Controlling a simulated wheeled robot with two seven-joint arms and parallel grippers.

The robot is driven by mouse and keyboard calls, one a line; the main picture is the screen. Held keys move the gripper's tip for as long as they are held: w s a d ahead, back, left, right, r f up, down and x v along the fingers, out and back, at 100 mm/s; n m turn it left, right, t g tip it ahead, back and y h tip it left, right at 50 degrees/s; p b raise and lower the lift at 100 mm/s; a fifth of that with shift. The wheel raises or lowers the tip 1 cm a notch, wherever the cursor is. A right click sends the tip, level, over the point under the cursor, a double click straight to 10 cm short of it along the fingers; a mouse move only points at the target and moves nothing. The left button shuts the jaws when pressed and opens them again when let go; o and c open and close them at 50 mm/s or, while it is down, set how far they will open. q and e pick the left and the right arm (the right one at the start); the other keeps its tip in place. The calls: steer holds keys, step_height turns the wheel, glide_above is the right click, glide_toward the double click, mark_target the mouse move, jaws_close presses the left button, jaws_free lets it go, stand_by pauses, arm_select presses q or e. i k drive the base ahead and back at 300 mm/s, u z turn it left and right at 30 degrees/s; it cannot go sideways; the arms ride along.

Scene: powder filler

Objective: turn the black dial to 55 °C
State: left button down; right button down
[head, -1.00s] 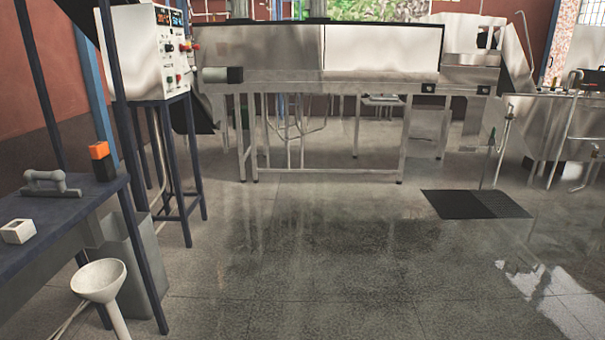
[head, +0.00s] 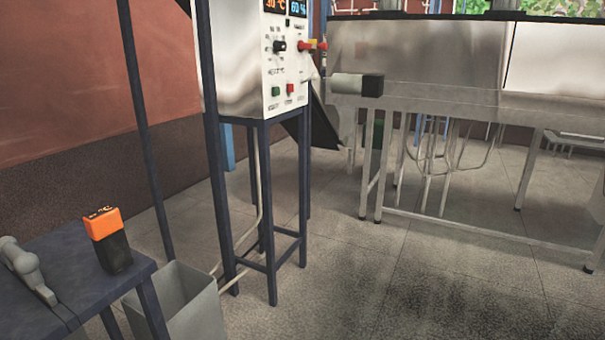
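The black dial (head: 279,46) is a small round knob on the white front panel of a control box (head: 236,60) at the top of the head view. Above it, an orange display reads about 30 °C, and a blue display beside it reads about 60 %. The top of the displays is cut by the frame edge. Neither of my grippers is in view.
The box stands on a dark blue metal frame (head: 271,220). A blue table (head: 75,270) with an orange-and-black block (head: 107,240) and a grey-handled tool (head: 27,270) is at left. A grey bin (head: 185,305) stands beside it. A steel machine (head: 430,60) is at right. Floor at front right is clear.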

mark_target(279, 47)
steer(key=u, duration=0.1)
steer(key=i, duration=2.85)
steer(key=u, duration=0.85)
